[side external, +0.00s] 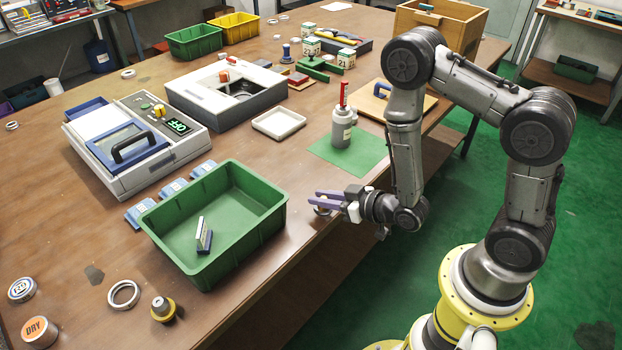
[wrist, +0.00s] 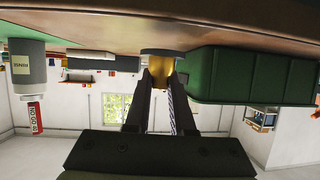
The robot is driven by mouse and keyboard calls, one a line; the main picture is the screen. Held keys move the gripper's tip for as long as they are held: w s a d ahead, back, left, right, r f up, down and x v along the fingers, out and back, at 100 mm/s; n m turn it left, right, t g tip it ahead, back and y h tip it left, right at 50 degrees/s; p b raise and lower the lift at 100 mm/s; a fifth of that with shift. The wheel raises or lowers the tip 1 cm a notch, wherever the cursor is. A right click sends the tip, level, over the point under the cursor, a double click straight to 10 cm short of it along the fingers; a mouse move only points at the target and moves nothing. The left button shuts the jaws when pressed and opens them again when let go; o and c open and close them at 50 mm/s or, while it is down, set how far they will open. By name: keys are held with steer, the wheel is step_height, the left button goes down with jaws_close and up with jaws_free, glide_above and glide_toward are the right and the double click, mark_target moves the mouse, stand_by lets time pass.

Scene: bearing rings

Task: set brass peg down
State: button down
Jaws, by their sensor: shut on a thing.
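My gripper (side external: 328,202) is level, low over the table's near edge, with its purple fingers pointing left. In the wrist view, which is upside down, my gripper (wrist: 161,75) is shut on the brass peg (wrist: 161,67). The peg stands upright between the fingertips. A dark grey disc or ring (wrist: 160,51) is at the peg's lower end, close to the tabletop; I cannot tell whether it touches. In the side view the fingers mostly hide the peg, and a pale round edge (side external: 321,211) shows under them.
A green bin (side external: 262,222) with a small block inside stands just left of my gripper. A grey bottle with a red top (side external: 341,128) stands on a green mat (side external: 365,158) behind it. A metal ring (side external: 124,295) and a yellow-based part (side external: 162,309) lie at front left.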

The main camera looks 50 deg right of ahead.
steer(key=shift+w+d+r+m+h, duration=0.2)
steer(key=shift+w+d+m+h, duration=0.2)
steer(key=shift+w+d+h, duration=0.3)
steer(key=shift+s+f, duration=0.25)
steer(key=shift+f, duration=0.05)
steer(key=shift+w+a+f+y, duration=0.5)
steer(key=shift+w+a+f, duration=0.05)
steer(key=shift+w+a, duration=0.1)
steer(key=shift+n, duration=0.5)
steer(key=w, duration=0.1)
steer(key=w+r, duration=0.2)
steer(key=w, duration=0.1)
steer(key=shift+r, duration=0.25)
steer(key=w+d+r, duration=0.5)
steer(key=w+r, duration=0.1)
steer(key=r, duration=0.5)
steer(key=f+x, duration=0.1)
steer(key=x, duration=0.4)
steer(key=d+f+x, duration=0.1)
steer(key=x, duration=0.4)
steer(key=s+d+f+x, duration=0.1)
steer(key=x, duration=0.4)
steer(key=shift+w+a+f, duration=0.1)
steer(key=shift+w+f, duration=0.05)
steer(key=shift+w, duration=0.1)
steer(key=shift+w+f, duration=0.45)
steer(key=shift+f, duration=1.55)
